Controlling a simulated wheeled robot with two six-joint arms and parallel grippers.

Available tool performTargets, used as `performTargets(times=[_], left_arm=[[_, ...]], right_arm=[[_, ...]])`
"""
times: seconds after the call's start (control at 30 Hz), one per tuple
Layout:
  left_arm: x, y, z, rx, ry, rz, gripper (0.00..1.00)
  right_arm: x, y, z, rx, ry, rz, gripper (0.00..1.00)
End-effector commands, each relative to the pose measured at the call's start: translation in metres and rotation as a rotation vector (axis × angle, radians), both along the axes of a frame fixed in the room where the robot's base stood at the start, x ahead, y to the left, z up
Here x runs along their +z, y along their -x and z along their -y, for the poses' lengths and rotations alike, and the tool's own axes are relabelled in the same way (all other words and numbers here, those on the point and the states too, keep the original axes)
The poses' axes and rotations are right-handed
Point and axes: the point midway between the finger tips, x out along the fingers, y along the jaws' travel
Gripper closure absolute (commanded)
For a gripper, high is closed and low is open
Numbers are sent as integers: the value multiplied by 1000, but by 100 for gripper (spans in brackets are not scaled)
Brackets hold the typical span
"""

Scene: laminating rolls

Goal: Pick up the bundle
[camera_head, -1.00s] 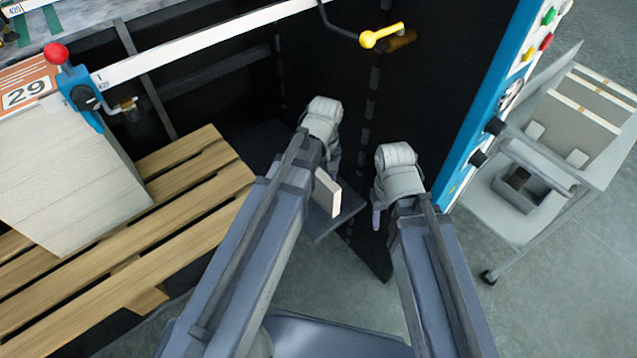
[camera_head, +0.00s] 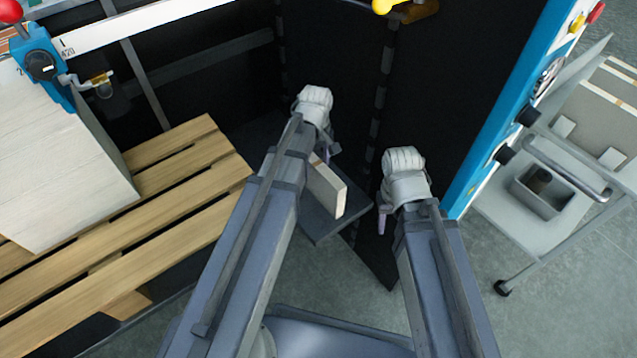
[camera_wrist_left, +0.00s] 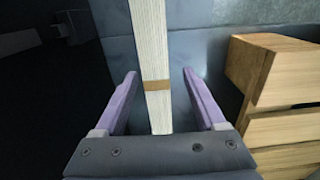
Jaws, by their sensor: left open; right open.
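The bundle is a pale, narrow block (camera_head: 328,188) with a brown band. It rests on a dark grey plate (camera_head: 318,226) near the floor, partly hidden behind my left arm. In the left wrist view the bundle (camera_wrist_left: 150,45) runs lengthwise between the two purple fingers of my left gripper (camera_wrist_left: 160,76). The fingers are open, one on each side, with gaps to it. In the head view my left gripper (camera_head: 327,146) is mostly hidden by its wrist. My right gripper (camera_head: 382,217) hangs open and empty to the right of the bundle.
A wooden pallet (camera_head: 190,215) with a large pale stack (camera_head: 65,165) stands at left. Dark machine panels (camera_head: 330,50) rise behind the arms. A blue-edged control panel (camera_head: 500,125) and a grey cart (camera_head: 515,225) stand at right.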

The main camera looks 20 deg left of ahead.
Motion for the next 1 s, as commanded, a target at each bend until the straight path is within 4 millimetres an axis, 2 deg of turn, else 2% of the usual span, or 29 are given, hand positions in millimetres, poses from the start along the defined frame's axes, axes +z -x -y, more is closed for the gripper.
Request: performTargets(times=[0.17,0.6,0.87,1.0], left_arm=[[-5,0,1,-1,0,0,28],[-52,-1,5,-1,0,0,28],[-51,-1,5,-1,0,0,28],[-51,-1,5,-1,0,0,41]], right_arm=[[-5,0,0,0,0,0,50],[-52,0,0,0,0,0,50],[-51,0,0,0,0,0,50],[-51,0,0,0,0,0,50]])
